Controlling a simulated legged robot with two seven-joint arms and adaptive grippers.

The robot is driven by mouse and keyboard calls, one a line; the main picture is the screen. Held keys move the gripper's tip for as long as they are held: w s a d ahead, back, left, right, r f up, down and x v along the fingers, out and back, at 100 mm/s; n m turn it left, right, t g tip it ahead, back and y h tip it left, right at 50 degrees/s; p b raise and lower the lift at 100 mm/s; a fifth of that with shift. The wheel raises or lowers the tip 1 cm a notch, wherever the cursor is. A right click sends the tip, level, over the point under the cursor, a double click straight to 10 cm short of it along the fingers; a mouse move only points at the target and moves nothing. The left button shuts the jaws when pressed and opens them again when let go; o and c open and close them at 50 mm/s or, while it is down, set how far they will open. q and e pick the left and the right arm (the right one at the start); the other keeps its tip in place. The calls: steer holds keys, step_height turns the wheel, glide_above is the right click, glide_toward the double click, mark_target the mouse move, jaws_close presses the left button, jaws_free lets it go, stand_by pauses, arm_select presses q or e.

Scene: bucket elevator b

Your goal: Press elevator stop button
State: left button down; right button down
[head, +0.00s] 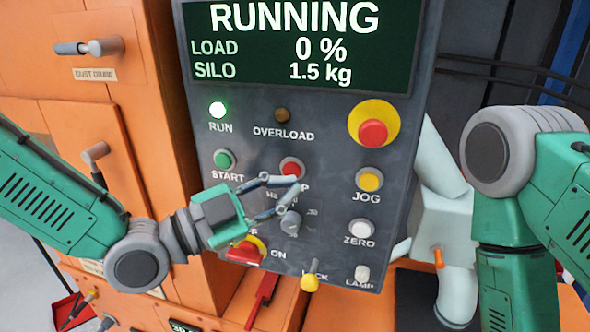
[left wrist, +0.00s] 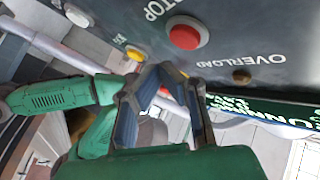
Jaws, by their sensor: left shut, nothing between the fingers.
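The red stop button (head: 292,168) sits on the grey control panel (head: 320,130), right of the green start button (head: 224,160). Its label is partly hidden by my left gripper (head: 298,184). The red button also shows in the left wrist view (left wrist: 184,36), with "STOP" lettering beside it. My left gripper is shut and empty, its fingertips just below the stop button in the head view. I cannot tell whether they touch the panel. The screen (head: 300,45) reads RUNNING, load 0 %, silo 1.5 kg, and the RUN lamp (head: 217,110) is lit green. My right gripper is not in view.
A red mushroom button on a yellow disc (head: 373,132), a yellow jog button (head: 369,180), a white zero button (head: 362,229) and a grey knob (head: 290,222) share the panel. A red and yellow switch (head: 246,252) lies below my left gripper. Orange cabinets stand at left.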

arm_select(q)
steer(key=shift+w+a, duration=0.55)
steer(key=shift+w, duration=0.05)
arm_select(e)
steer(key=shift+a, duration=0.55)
arm_select(q)
steer(key=shift+d, duration=0.65)
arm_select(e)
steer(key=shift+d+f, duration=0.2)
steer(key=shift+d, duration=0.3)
arm_select(q)
steer(key=shift+a, duration=0.5)
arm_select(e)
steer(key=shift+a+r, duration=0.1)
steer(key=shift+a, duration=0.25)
